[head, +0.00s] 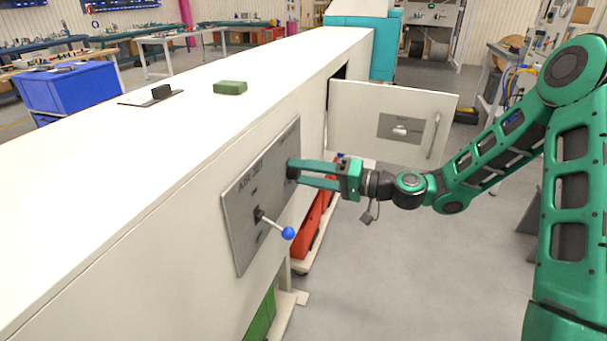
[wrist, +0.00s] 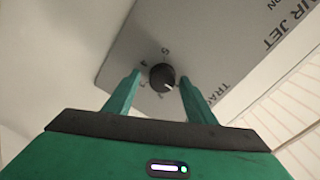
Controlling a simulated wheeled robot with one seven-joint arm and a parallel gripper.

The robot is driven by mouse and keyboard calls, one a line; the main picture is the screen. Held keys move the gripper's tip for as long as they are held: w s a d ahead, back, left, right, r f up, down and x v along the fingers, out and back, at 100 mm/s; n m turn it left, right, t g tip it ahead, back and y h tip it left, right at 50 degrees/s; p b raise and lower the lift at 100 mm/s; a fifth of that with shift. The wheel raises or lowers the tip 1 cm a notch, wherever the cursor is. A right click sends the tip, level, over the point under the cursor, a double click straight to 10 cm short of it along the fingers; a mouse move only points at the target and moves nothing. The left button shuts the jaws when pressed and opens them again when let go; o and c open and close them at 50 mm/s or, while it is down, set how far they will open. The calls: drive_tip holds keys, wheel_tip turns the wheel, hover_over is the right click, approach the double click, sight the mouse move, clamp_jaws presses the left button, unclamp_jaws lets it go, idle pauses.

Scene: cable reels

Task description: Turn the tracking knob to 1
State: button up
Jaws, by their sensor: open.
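The tracking knob (wrist: 161,76) is a small round black knob with a pale mark at its lower right in the wrist view. Numbers such as 5 and 4 are printed around it; others are small or hidden. It sits on a grey metal panel (head: 243,213) lettered AIR JET, on the side of a long white machine. My gripper (wrist: 160,78) is open, with one green finger on each side of the knob. Whether the fingers touch it is unclear. In the head view my gripper (head: 293,170) reaches the panel's right part, and its fingertips largely hide the knob.
A lever with a blue ball (head: 288,233) sticks out of the panel, left of my gripper. An open white door (head: 385,112) stands behind my gripper. Red bins (head: 307,232) are below. A green block (head: 230,87) lies on the machine's top. Open floor is at right.

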drive_tip(key=v, duration=1)
drive_tip(key=shift+d, duration=0.45)
drive_tip(key=s+d+f+n+g+h, duration=0.1)
drive_tip(key=s+d+f+g+h, duration=0.3)
drive_tip(key=s+d+f+h, duration=0.55)
drive_tip(key=s+d+r+m+g+h, duration=0.1)
drive_tip(key=s+d+r+m+h, duration=0.2)
drive_tip(key=s+d, duration=0.7)
drive_tip(key=s+d+r+m+g+h, duration=0.1)
drive_tip(key=s+d+r+m+h, duration=0.2)
drive_tip(key=s+d, duration=0.6)
drive_tip(key=s+r+m, duration=0.2)
drive_tip(key=s, duration=0.2)
drive_tip(key=shift+d+h, duration=0.35)
drive_tip(key=shift+d, duration=0.05)
drive_tip(key=shift+s, duration=0.15)
